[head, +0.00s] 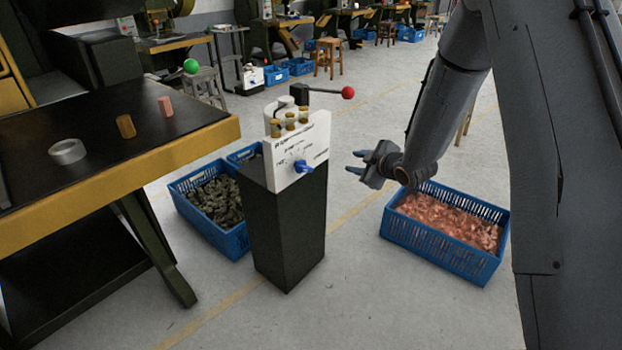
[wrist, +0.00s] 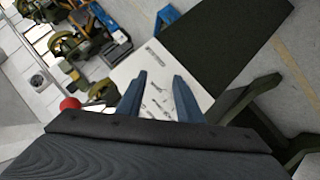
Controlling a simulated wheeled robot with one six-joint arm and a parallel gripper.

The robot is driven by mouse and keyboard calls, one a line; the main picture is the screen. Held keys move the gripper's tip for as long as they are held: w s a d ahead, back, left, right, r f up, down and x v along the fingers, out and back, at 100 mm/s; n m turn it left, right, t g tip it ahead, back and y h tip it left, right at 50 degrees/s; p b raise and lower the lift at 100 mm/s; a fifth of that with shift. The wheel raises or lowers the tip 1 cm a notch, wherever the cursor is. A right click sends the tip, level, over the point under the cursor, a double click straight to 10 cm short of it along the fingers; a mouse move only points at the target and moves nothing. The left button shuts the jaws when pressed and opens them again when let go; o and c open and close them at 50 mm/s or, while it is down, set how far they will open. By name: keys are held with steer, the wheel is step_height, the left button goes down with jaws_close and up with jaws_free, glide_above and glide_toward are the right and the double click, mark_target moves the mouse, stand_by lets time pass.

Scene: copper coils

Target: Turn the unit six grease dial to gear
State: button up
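The unit is a dark pedestal (head: 288,235) with a tilted white panel (head: 318,140) on its front. A blue dial (head: 303,167) sits low on the panel, with small printed labels around it that are too small to read. My gripper (head: 350,163) is open and empty, to the right of the panel and apart from it, with its fingers pointing toward it. In the wrist view the two blue fingers (wrist: 158,85) are spread in front of the white panel (wrist: 148,62). I cannot make out the dial clearly there.
A black lever with a red ball (head: 348,92) sticks out right above the panel; the ball also shows in the wrist view (wrist: 69,104). A blue crate of copper pieces (head: 436,247) stands below my arm. Another blue crate (head: 235,240) and a yellow-edged table (head: 190,150) are left.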

steer(key=w+a+f+n+y+b, duration=0.2)
steer(key=a+f+n+y, duration=0.2)
steer(key=a+f, duration=0.1)
steer(key=n+y+b, duration=0.1)
steer(key=n+y, duration=0.3)
glide_toward(309, 170)
steer(key=x, duration=0.9)
steer(key=shift+a, duration=0.2)
